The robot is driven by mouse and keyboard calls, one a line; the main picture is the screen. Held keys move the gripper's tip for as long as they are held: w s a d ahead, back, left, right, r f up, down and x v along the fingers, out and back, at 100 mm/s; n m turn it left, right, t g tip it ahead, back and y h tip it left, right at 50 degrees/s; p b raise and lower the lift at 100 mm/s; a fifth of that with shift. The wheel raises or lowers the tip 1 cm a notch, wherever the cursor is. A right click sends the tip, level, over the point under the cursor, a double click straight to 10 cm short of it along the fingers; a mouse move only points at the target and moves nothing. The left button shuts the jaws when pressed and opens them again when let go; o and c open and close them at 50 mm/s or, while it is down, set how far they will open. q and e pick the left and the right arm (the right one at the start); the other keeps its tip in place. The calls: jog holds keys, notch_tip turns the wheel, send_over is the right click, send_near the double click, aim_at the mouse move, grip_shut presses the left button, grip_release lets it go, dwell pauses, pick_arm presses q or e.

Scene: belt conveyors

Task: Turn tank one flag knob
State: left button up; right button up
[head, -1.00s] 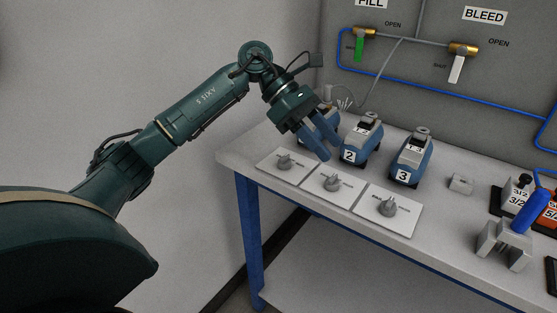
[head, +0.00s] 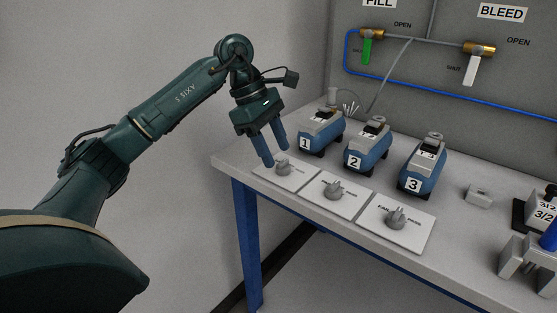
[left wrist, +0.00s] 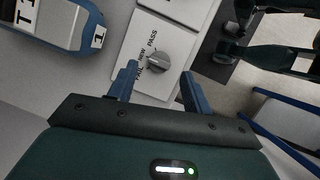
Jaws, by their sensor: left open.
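The tank one flag knob (head: 282,167) is a small grey knob on a white plate at the left end of the bench, in front of the blue tank marked 1 (head: 321,132). In the left wrist view the knob (left wrist: 157,62) sits beyond the fingertips, with PASS, NEW and FAIL printed beside it. My left gripper (head: 276,159) is open, its two blue fingers pointing down close to the knob. In the left wrist view the open fingers (left wrist: 158,70) lie on either side of the knob's line; contact cannot be told. My right gripper is not seen.
Two similar knobs (head: 334,188) (head: 396,217) on white plates stand to the right, in front of tanks 2 (head: 368,145) and 3 (head: 422,168). A grey block (head: 478,195) and a grey fixture (head: 526,262) lie further right. The bench's left edge is close to my gripper.

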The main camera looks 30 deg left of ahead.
aim_at(283, 166)
pick_arm(q)
jog(key=shift+x, duration=1.4)
jog(key=shift+c, duration=0.3)
jog(key=c, duration=0.9)
